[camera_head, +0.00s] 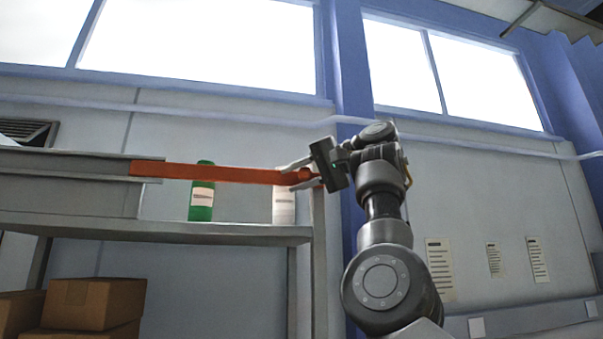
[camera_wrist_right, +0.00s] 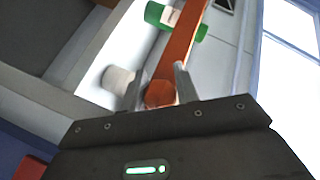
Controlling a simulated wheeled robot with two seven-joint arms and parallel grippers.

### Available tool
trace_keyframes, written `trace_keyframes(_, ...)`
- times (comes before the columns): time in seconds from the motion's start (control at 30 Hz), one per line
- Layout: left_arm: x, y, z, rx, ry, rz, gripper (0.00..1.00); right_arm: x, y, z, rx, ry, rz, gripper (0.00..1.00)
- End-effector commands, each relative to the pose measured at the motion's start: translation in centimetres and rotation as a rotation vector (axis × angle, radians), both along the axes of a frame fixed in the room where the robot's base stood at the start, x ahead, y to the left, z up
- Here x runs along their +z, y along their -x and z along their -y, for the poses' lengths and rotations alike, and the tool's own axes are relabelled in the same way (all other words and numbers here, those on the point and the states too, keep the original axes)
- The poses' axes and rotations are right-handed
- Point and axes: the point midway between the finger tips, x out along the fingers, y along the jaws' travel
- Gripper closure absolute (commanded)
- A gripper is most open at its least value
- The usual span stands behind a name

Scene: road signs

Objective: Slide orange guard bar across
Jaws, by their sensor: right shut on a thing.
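The orange guard bar (camera_head: 225,174) runs across the front of the shelf opening, from the grey panel at the left to the shelf's right post. My right gripper (camera_head: 302,178) is shut on the knob at the bar's right end. In the right wrist view the orange knob (camera_wrist_right: 160,93) sits between the two fingers (camera_wrist_right: 158,92), and the bar (camera_wrist_right: 184,40) stretches away behind it. My left gripper shows in neither view.
Behind the bar, a green bottle (camera_head: 201,208) and a white container (camera_head: 284,207) stand on the grey shelf (camera_head: 160,229). Cardboard boxes (camera_head: 95,302) sit below at the left. Papers (camera_head: 440,268) hang on the wall at the right.

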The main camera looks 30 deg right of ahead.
Motion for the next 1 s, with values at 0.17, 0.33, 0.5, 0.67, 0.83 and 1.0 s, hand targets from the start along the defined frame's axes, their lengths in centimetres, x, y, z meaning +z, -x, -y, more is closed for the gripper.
trace_keyframes(0.17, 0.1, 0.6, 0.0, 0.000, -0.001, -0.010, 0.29, 0.6, 0.2, 0.4, -0.005, -0.004, 0.019, 1.00)
trace_keyframes(0.33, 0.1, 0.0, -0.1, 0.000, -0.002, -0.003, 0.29, 0.6, 0.2, 0.5, -0.007, -0.003, 0.020, 1.00)
trace_keyframes(0.5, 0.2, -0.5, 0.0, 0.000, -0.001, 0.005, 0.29, 0.6, 0.3, 0.6, -0.009, -0.004, 0.020, 0.59)
trace_keyframes(0.67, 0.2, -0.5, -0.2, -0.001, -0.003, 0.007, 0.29, 0.5, 0.2, 0.6, -0.008, -0.004, 0.016, 0.48)
trace_keyframes(0.83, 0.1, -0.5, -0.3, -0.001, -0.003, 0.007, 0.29, 0.3, 0.1, 0.5, -0.005, -0.004, 0.012, 0.48)
trace_keyframes(1.0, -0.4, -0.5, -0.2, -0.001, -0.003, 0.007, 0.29, 0.4, 1.1, 1.1, -0.005, -0.004, 0.012, 0.48)
